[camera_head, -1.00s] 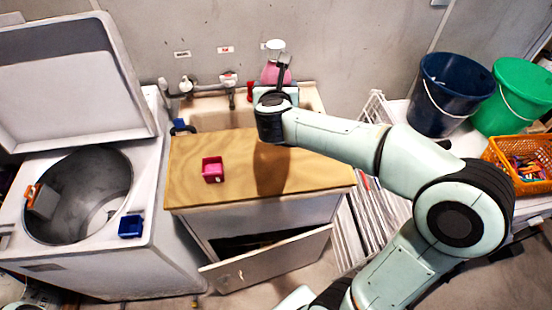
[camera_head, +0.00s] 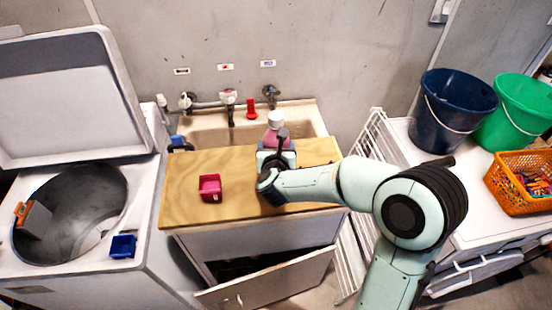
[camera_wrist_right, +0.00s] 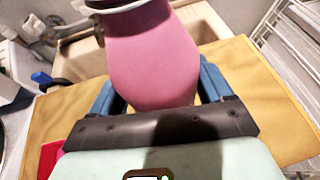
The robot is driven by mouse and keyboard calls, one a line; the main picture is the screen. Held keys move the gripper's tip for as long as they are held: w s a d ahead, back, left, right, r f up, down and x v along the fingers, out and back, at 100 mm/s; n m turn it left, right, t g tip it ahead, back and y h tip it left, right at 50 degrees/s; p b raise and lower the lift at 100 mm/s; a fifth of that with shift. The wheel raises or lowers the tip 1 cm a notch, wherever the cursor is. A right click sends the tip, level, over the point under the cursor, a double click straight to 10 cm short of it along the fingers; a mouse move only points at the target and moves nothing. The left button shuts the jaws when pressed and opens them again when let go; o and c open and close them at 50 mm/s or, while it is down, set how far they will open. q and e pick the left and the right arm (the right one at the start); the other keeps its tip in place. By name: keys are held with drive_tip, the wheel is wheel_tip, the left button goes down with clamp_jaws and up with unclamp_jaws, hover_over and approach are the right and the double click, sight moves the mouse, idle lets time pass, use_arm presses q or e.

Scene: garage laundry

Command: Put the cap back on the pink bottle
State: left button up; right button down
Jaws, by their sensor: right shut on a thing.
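The pink bottle (camera_head: 272,136) is at the rear part of the wooden worktop, in front of the sink, and looks upright. It has a white top (camera_head: 276,117); I cannot tell whether this is a cap or a bare neck. My right gripper (camera_head: 272,158) is shut on the bottle. In the right wrist view the pink body (camera_wrist_right: 152,55) sits between the blue fingers (camera_wrist_right: 155,90), and the white part is cut off at the top edge. Whether the bottle's base touches the worktop is hidden. My left gripper is not in view.
A red object (camera_head: 252,108) is at the sink's back edge. The sink (camera_head: 205,137) lies behind. An open washer (camera_head: 75,215) is left; buckets and an orange basket (camera_head: 520,200) are right.

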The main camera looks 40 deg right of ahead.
drive_tip(key=shift+r, duration=0.1)
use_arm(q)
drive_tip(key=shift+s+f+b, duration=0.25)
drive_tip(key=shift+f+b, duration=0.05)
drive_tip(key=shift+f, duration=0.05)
use_arm(e)
drive_tip(key=shift+f, duration=2.15)
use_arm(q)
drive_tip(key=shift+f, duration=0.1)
use_arm(e)
drive_tip(key=shift+f, duration=0.1)
drive_tip(key=shift+f, duration=0.1)
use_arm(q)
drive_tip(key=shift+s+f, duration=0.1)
use_arm(e)
unclamp_jaws()
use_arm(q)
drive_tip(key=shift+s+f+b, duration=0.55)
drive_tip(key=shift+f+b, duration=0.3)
use_arm(e)
drive_tip(key=v, duration=1.2)
drive_tip(key=shift+r, duration=0.25)
